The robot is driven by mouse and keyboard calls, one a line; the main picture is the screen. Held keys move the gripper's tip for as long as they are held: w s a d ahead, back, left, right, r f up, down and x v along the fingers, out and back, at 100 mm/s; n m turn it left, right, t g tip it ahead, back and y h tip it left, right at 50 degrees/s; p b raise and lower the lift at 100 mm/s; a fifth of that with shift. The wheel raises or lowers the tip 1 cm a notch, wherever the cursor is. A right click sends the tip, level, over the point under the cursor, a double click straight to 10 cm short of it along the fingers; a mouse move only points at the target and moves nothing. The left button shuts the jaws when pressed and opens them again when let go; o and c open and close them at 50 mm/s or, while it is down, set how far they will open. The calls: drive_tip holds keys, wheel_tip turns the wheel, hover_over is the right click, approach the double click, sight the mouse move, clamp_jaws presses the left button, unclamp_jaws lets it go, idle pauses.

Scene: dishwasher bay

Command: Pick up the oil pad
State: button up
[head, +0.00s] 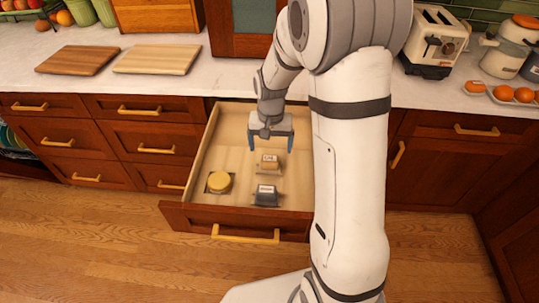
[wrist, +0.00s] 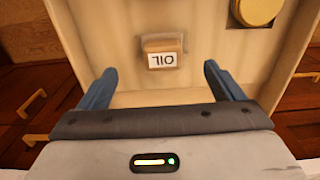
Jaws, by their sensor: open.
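The oil pad (head: 270,161) is a small tan block with a white label, lying in the open drawer (head: 225,135). In the wrist view the oil pad (wrist: 162,48) shows its label, OIL, upside down, ahead of and between my fingers. My gripper (head: 271,142) is open and empty, with blue fingers pointing down above the drawer, apart from the pad. In the wrist view my gripper (wrist: 160,85) has its two fingers spread wide on either side of the view's middle.
A round yellow lid-like item (head: 220,181) and a dark labelled block (head: 266,195) also lie in the drawer. The drawer front (head: 235,220) and side walls surround them. Cutting boards (head: 78,60) and a toaster (head: 434,40) stand on the counter.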

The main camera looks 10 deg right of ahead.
sight(270, 158)
drive_tip(key=shift+w+f, duration=0.35)
drive_tip(key=shift+f, duration=0.55)
wheel_tip(270, 158, down, 7)
drive_tip(key=shift+w+f+p, duration=0.15)
drive_tip(key=shift+p, duration=0.15)
drive_tip(key=shift+c, duration=0.6)
drive_tip(key=c, duration=0.9)
drive_tip(key=shift+c, duration=0.2)
